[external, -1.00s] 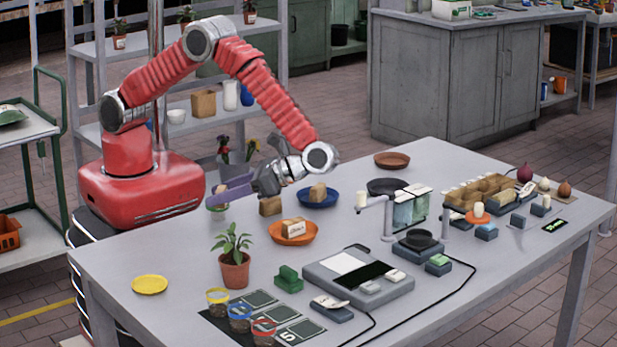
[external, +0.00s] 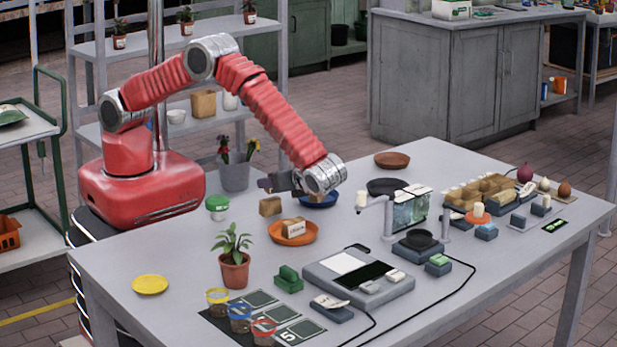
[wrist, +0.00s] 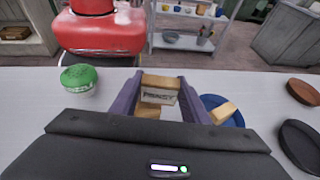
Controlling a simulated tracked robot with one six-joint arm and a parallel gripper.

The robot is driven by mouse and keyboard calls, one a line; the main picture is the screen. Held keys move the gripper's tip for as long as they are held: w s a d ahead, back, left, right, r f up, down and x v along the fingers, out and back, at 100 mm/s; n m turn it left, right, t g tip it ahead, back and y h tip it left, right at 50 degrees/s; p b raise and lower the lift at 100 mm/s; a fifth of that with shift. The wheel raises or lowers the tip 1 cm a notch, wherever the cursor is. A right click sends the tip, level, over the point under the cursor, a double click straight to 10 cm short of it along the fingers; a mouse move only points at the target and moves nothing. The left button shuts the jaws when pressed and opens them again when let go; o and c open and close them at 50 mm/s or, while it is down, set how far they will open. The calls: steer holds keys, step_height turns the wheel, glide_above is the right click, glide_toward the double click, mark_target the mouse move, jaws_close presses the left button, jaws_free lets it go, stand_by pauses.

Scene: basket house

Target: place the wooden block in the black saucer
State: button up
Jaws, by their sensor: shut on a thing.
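My gripper (external: 268,184) is raised over the table near the blue saucer. In the wrist view its purple fingers (wrist: 160,88) are shut on a tan block with a printed label (wrist: 158,96).
The blue saucer (external: 320,203), partly covered by my gripper, bears another block (wrist: 223,113). An orange saucer (external: 293,239) holds a labelled block. A green-lidded pot (external: 217,205), potted plant (external: 235,268), brown saucer (external: 392,160) and lamp-like stand (external: 388,215) stand nearby.

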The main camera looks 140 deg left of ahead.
steer(key=w+a+r+m+t+y, duration=0.1)
steer(key=a+m+t+y, duration=0.3)
steer(key=a, duration=0.5)
steer(key=w+a+r+m+t+y, duration=0.1)
steer(key=w+a+m+t+y, duration=0.1)
steer(key=a+m+y, duration=0.5)
step_height(320, 180, up, 3)
steer(key=m+t, duration=0.5)
steer(key=t, duration=0.2)
glide_above(401, 184)
steer(key=d, duration=0.5)
steer(key=shift+w+d+f, duration=0.1)
steer(key=shift+d, duration=0.1)
steer(key=shift+f, duration=3.1)
steer(key=shift+f, duration=1.9)
